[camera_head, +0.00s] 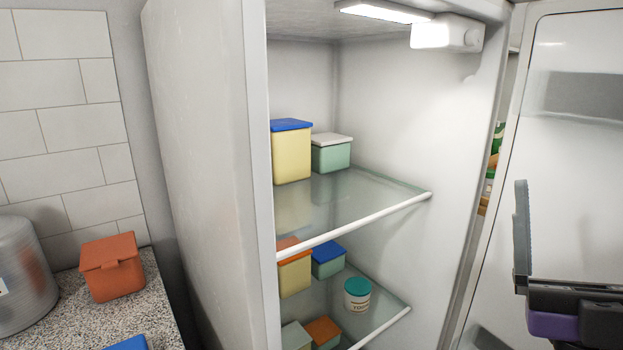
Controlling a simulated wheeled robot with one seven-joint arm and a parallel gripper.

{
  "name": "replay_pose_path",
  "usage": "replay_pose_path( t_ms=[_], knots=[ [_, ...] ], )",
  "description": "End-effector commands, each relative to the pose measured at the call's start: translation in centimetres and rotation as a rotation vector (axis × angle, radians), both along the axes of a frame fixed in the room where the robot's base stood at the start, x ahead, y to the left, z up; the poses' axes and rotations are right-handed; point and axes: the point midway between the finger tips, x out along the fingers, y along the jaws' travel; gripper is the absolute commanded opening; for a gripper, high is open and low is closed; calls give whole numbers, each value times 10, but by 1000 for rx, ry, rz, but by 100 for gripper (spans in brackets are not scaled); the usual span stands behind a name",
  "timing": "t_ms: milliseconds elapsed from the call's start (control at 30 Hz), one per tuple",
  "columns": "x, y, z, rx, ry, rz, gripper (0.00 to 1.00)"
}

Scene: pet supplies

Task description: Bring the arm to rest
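My gripper (522,238) shows at the right edge, in front of the fridge door (565,170). One long dark grey finger points up from a black body with a purple part. A second finger cannot be made out, and part of the gripper lies outside the picture. Nothing is seen held at the visible finger. The gripper is apart from the shelves and the items on them.
The open fridge holds a yellow box (291,155) and a green box (331,156) on the upper glass shelf (375,192). Several boxes and a teal-lidded tub (357,294) stand below. An orange box (112,270) and a metal canister (22,272) stand on the counter (160,318).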

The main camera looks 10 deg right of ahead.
Motion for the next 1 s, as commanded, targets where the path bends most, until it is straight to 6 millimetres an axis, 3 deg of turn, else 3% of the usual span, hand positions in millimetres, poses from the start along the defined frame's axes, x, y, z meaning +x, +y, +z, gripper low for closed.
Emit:
replay_pose_path(
  t_ms=[267,467,700,1000],
  knots=[
    [0,8,-100,394,233,176,93],
    [-18,33,-176,612,433,270,93],
    [-67,71,-257,787,710,339,93],
    [-157,110,-320,820,1087,378,93]
  ],
)
